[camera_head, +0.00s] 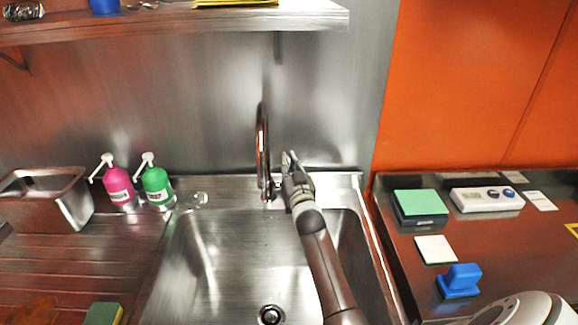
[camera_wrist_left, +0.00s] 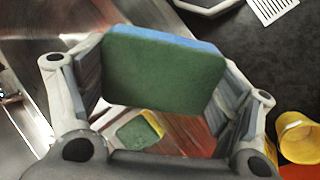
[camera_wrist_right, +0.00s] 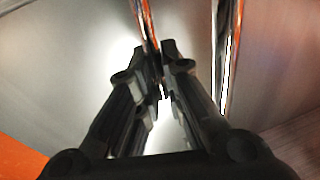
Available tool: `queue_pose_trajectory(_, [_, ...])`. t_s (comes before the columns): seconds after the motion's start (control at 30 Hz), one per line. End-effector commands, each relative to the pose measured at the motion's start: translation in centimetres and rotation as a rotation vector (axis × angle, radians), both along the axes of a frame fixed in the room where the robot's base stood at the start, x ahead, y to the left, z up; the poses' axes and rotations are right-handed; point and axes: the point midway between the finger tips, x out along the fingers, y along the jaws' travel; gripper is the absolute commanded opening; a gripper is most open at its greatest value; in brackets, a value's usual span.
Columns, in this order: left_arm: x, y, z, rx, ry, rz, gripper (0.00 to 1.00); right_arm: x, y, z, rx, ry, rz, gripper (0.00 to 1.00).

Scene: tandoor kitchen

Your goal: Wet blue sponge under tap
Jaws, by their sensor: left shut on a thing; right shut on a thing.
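The blue sponge (camera_wrist_left: 165,68), with a green scouring face, is held between the fingers of my left gripper (camera_wrist_left: 160,85) in the left wrist view. My left gripper is not in the head view. The curved chrome tap (camera_head: 262,150) stands at the back of the steel sink (camera_head: 220,250). My right gripper (camera_head: 290,163) is just right of the tap, shut on its slim chrome handle (camera_wrist_right: 148,22), which shows between the fingertips in the right wrist view. No water stream is visible.
A green-and-yellow sponge (camera_head: 103,313) lies on the left counter. Pink (camera_head: 118,186) and green (camera_head: 157,185) pump bottles and a steel bin (camera_head: 45,200) stand left of the sink. A blue-handled item (camera_head: 460,280) is on the right counter. A shelf (camera_head: 180,22) hangs above.

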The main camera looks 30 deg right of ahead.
Motion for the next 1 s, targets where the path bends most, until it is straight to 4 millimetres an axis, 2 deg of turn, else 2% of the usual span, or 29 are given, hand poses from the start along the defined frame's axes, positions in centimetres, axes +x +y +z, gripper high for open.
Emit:
queue_pose_trajectory(0.1, [0.0,0.0,0.0,0.000,0.000,0.000,0.65,0.0,0.0,0.0,0.000,0.001,0.000,0.00])
queue_pose_trajectory(0.13, [0.0,0.0,0.0,0.000,0.000,0.000,0.65,0.0,0.0,0.0,0.000,0.001,0.000,0.11])
queue_pose_trajectory(0.3, [0.0,0.0,0.0,0.000,0.000,0.000,0.65,0.0,0.0,0.0,0.000,0.001,0.000,0.31])
queue_pose_trajectory(0.67, [0.0,0.0,0.0,0.000,0.000,0.000,0.65,-0.3,0.1,-0.1,0.001,0.002,0.000,0.31])
queue_pose_trajectory(0.87, [0.0,0.0,0.0,0.000,0.000,0.000,0.65,-2.3,0.9,-0.5,0.000,0.004,0.000,0.31])
queue_pose_trajectory(1.0, [0.0,0.0,0.0,0.000,0.000,0.000,0.65,-4.8,1.8,-0.9,0.001,0.004,0.001,0.31])
